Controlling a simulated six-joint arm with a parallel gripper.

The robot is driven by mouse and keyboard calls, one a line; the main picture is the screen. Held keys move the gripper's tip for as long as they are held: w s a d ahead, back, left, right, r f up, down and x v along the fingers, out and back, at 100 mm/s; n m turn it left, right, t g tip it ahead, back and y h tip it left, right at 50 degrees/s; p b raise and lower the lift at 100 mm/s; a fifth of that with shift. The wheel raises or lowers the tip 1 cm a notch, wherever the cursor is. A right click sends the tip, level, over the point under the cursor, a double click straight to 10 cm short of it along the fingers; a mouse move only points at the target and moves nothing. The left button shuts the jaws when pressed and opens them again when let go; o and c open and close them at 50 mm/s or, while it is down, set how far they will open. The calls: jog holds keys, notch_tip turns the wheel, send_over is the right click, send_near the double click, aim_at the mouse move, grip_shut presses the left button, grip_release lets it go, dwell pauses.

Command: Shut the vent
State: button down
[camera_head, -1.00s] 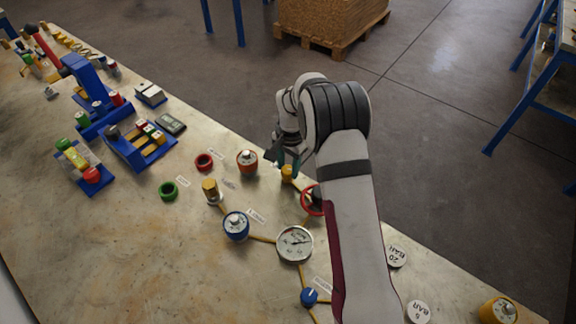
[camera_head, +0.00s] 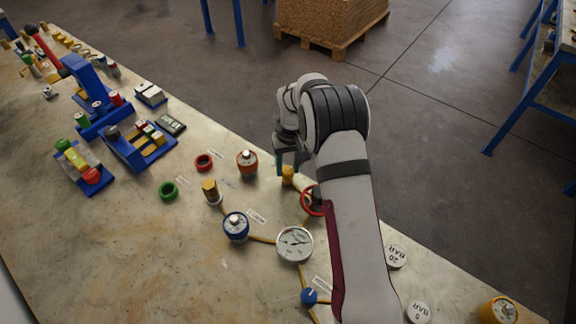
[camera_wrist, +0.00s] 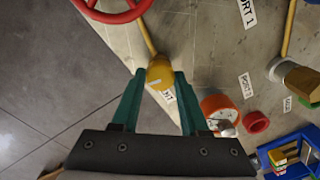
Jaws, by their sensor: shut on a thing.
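The vent knob (camera_head: 288,173) is a small yellow knob near the far edge of the bench. In the wrist view the yellow knob (camera_wrist: 160,74) shows a pale line on its top, and a partly hidden white label lies beside it. My gripper (camera_wrist: 159,80) has its two green fingers on either side of the knob, shut on it. In the head view my gripper (camera_head: 288,168) points down at the knob, and my arm hides part of the surroundings.
A red handwheel (camera_head: 311,201) stands close to the knob, partly behind my arm. An orange vessel (camera_head: 247,162) and a red ring (camera_head: 204,162) are to the left. A round gauge (camera_head: 294,244) and a blue-collared vessel (camera_head: 236,226) stand nearer, linked by yellow pipes.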

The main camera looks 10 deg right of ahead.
aim_at(290, 168)
jog(key=shift+n, duration=1)
jog(key=shift+c, duration=2.1)
grip_release()
notch_tip(290, 168, up, 16)
jog(key=shift+w+d, duration=0.15)
jog(key=shift+d, duration=0.2)
jog(key=shift+f, duration=0.1)
